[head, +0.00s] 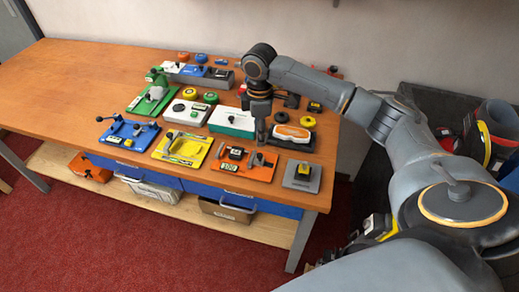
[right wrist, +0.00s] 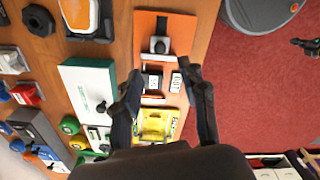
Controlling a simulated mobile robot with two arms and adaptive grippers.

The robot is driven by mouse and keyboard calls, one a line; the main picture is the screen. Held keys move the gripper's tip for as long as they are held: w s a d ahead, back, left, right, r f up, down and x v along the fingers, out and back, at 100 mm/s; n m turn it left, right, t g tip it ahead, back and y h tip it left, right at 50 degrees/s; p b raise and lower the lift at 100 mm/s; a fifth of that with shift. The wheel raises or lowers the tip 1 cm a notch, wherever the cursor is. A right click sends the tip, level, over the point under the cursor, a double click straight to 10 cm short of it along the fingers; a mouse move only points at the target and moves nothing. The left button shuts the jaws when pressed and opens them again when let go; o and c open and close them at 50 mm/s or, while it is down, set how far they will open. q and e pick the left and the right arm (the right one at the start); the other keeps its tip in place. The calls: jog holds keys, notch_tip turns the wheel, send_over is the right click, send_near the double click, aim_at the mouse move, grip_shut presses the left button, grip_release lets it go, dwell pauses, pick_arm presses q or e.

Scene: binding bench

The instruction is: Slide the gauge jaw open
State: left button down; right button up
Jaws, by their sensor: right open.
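The gauge is an orange board (head: 268,176) at the front of the bench. It carries a black block with a white label (head: 236,152), a separate white number label (head: 229,166) and a small upright knob piece (head: 257,159) on its right half. In the right wrist view the orange board (right wrist: 147,22) shows a dark slot with a grey knob piece (right wrist: 160,45) on it, and the black labelled block (right wrist: 152,80) apart from it. My right gripper (head: 260,141) points down over the board's back edge; in its wrist view its open, empty fingers (right wrist: 162,73) stand apart. My left gripper is out of view.
A yellow board (head: 182,147) and a blue board (head: 128,134) lie left of the gauge. A grey plate with a yellow-and-black block (head: 303,172) lies close on its right. A green-and-white box (head: 231,121) and an orange-and-white device (head: 292,133) lie behind.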

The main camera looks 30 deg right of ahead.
aim_at(260, 155)
notch_tip(260, 155, down, 9)
jog(key=shift+r+p, duration=0.1)
jog(key=shift+p, duration=0.4)
grip_shut()
